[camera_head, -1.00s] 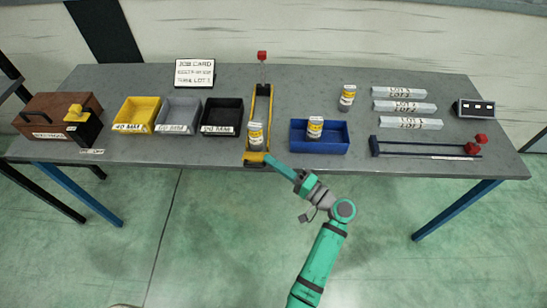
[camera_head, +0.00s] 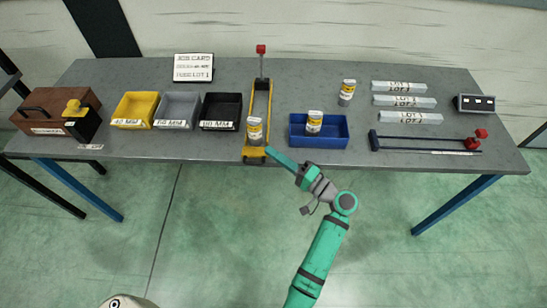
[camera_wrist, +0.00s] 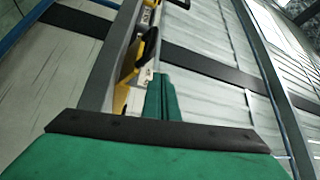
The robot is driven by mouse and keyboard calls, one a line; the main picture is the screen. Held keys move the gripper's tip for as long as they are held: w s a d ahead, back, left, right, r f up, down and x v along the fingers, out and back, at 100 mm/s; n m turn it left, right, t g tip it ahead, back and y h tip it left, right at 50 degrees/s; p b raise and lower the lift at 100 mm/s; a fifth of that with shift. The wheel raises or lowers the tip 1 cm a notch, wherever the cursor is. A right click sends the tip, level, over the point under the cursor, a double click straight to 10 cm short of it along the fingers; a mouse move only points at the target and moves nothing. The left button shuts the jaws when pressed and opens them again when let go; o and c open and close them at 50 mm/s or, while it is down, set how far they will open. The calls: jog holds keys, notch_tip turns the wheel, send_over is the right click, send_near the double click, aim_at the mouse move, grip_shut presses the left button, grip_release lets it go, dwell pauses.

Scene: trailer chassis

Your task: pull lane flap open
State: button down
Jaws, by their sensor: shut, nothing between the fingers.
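The yellow lane (camera_head: 269,103) runs front to back on the table, with a white-and-yellow labelled can (camera_head: 254,131) standing near its front end. A yellow piece across the lane's front end (camera_head: 255,157) looks like the flap; I cannot tell whether it is open. My gripper (camera_head: 268,150) is shut and empty at the right of that front end, close to the can. I cannot tell whether it touches the flap. In the wrist view my green fingers (camera_wrist: 163,98) are together beside yellow lane parts (camera_wrist: 146,42).
A blue tray (camera_head: 339,145) holding a can (camera_head: 314,122) stands right of the lane. Yellow, grey and black bins (camera_head: 221,111) stand left. The table's front edge is close to my arm.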

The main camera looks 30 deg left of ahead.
jog(key=w+d+f, duration=0.2)
jog(key=d+f, duration=0.1)
jog(key=d, duration=0.5)
jog(key=shift+w+d+f, duration=0.15)
jog(key=shift+w+d, duration=0.1)
